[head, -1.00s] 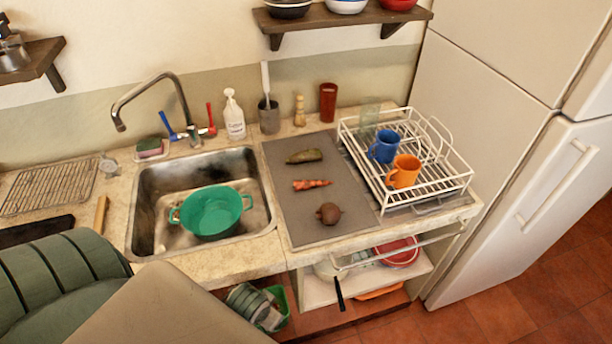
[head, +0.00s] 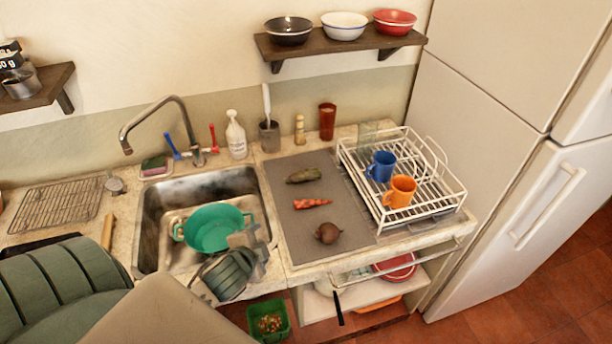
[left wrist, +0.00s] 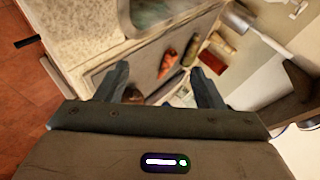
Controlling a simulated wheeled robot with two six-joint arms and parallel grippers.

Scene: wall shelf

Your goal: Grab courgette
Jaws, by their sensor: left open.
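The courgette (head: 303,175) is dark green and lies on the grey mat (head: 290,220), at the back of a row with an orange-red carrot (head: 312,203) and a brown beetroot (head: 327,233). My left gripper (head: 255,250) is open and empty over the front right part of the sink, left of and nearer than the courgette. In the left wrist view the open fingers (left wrist: 162,74) frame the mat, with the carrot (left wrist: 168,63) between them and the courgette (left wrist: 191,50) just beyond. My right gripper is out of view.
A green colander (head: 212,226) sits in the sink (head: 150,215). A white dish rack (head: 445,190) with a blue mug (head: 381,166) and an orange mug (head: 400,191) stands right of the mat. A red tumbler (head: 327,121) and a soap bottle (head: 236,135) line the wall.

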